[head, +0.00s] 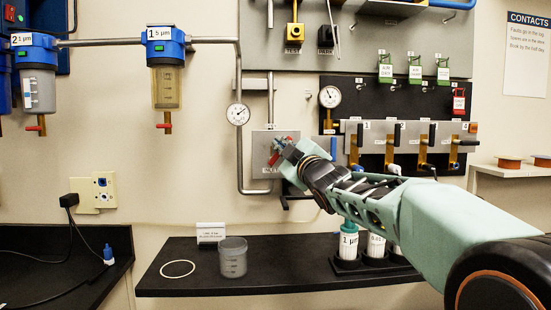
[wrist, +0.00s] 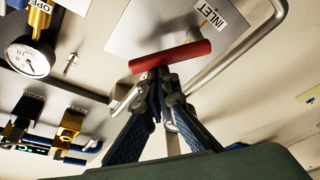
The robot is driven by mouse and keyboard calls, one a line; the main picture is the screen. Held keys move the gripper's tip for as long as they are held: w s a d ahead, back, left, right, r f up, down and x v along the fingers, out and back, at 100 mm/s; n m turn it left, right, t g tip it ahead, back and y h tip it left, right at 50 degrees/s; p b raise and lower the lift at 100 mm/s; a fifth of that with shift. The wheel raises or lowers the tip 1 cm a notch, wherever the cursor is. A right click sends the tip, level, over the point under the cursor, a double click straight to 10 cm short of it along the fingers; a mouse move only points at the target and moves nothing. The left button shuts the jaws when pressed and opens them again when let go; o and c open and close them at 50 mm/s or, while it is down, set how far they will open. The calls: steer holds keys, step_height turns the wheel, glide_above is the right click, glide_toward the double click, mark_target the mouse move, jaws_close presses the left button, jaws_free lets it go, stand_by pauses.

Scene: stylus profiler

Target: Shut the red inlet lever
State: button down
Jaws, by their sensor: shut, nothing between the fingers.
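The red inlet lever (wrist: 171,56) lies across the wrist view as a red bar, just beyond my fingertips. An INLET label (wrist: 211,14) is on the pale plate beside it. My gripper (wrist: 156,76) is shut and empty, with its fingertips at the near edge of the red bar; I cannot tell whether they touch it. In the head view my gripper (head: 281,143) is at the grey inlet plate (head: 262,140), where a small red part of the lever (head: 273,159) shows. My gripper hides the rest of it.
A gauge (head: 238,114) and a bent grey pipe (head: 240,165) are left of the plate. Another gauge (head: 330,96) and brass valves (head: 390,150) are to the right. A grey cup (head: 232,258) and white bottles (head: 348,243) stand on the black shelf (head: 290,275) below.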

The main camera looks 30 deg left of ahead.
steer(key=f+m+t+b, duration=0.1)
steer(key=m+b, duration=0.2)
steer(key=m, duration=0.1)
steer(key=w+d+f+m+t+h+b, duration=0.1)
steer(key=m+b, duration=0.2)
steer(key=m, duration=0.1)
steer(key=w+d+f+m+t+h+b, duration=0.1)
steer(key=m+t+b, duration=0.1)
steer(key=m+b, duration=0.1)
steer(key=shift+d+f+m, duration=0.25)
steer(key=shift+f+m, duration=0.05)
steer(key=shift+m, duration=0.2)
steer(key=shift+f+b, duration=0.1)
steer(key=shift+b, duration=0.25)
